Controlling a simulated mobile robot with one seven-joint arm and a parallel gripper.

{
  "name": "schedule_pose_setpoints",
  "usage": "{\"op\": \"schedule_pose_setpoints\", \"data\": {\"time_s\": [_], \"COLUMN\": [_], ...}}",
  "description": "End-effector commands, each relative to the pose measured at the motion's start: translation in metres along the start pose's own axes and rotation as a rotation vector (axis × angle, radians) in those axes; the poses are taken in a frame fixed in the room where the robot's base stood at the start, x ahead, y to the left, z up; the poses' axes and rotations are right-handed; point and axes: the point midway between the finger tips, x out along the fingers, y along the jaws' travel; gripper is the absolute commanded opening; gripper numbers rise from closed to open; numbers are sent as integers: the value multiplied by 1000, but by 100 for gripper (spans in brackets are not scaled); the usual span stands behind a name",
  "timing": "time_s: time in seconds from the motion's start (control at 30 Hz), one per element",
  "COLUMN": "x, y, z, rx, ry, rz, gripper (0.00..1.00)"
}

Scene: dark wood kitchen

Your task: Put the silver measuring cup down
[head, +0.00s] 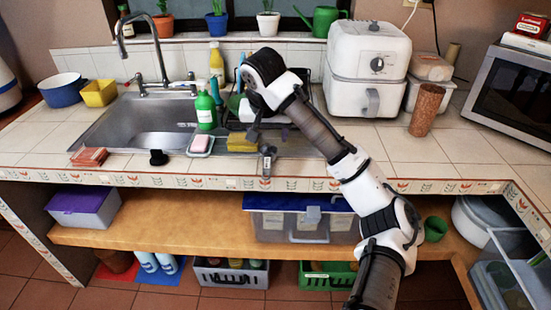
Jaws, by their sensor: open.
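My gripper (268,135) is low over the front strip of the counter, just right of the sink, with its jaws open. It points down and is small and dark in the head view. A small grey, silvery piece (267,163) shows at the counter's front edge directly below the gripper. It may be the silver measuring cup, but it is too small to tell for sure. I cannot tell whether it touches the fingers. My arm and wrist hide part of the counter and dish rack behind.
A yellow sponge (241,143), a pink soap dish (200,144) and a green bottle (206,107) stand close left of the gripper. The sink (146,120) lies further left. A white air fryer (368,68) stands behind right. The tiled counter (440,150) at right has free room.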

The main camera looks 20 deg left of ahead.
Motion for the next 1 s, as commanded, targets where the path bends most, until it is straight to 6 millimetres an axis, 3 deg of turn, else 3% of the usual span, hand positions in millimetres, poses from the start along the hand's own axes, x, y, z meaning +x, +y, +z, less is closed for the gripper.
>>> {"op": "schedule_pose_setpoints", "data": {"time_s": [0.3,0.57,0.8,1.0], "x": [57,76,111,119], "y": [0,-2,-4,-5], "z": [-1,-2,-2,-2], "rx": [-1,-3,-2,-2], "ry": [1,0,1,3], "rz": [-1,-1,-2,-3], "gripper": [61,61,61,61]}}
